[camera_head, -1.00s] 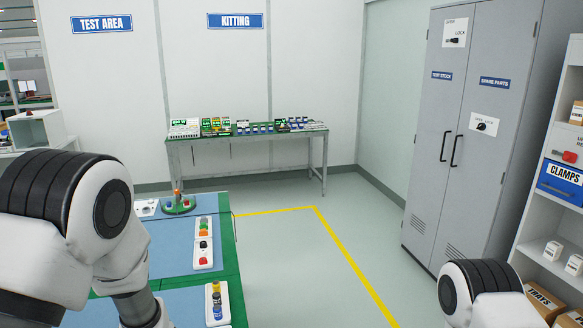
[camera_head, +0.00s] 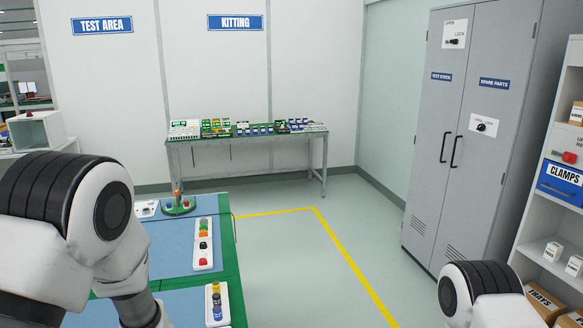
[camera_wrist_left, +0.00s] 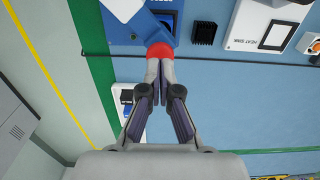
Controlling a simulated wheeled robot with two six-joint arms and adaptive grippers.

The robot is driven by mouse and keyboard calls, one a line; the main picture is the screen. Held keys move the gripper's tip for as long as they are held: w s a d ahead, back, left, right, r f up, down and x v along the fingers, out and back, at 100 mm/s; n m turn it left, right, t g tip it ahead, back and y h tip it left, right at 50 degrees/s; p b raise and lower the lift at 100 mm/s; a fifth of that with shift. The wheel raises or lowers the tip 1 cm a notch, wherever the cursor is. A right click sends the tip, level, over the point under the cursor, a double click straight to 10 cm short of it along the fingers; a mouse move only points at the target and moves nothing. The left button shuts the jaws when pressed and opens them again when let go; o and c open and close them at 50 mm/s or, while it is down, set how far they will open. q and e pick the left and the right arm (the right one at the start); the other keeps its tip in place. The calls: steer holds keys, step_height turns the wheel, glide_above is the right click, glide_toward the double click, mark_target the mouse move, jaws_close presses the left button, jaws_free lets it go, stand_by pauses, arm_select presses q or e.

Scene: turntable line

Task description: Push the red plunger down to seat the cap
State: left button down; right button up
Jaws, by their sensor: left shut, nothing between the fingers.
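The red plunger (camera_wrist_left: 160,50) shows at the top middle of the left wrist view, at the end of a blue fixture (camera_wrist_left: 146,28). My left gripper (camera_wrist_left: 160,66) is shut and empty, with its fingertips at the lower edge of the red plunger in the picture. I cannot tell whether they touch it. In the head view my left arm hides the gripper and the plunger. No cap can be made out. My right gripper is not in view; only part of that arm shows at the lower right of the head view.
In the wrist view, a white heat sink tray (camera_wrist_left: 262,28) and a black finned block (camera_wrist_left: 204,33) stand right of the plunger. A white switch strip (camera_wrist_left: 132,108) lies left of the fingers. In the head view, a strip of coloured buttons (camera_head: 203,259) lies near the table's right edge.

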arm_select(q)
steer(key=shift+f+b, duration=0.85)
steer(key=shift+f, duration=0.5)
steer(key=shift+r+p, duration=2.25)
steer(key=shift+r, duration=0.4)
steer(key=shift+f, duration=0.1)
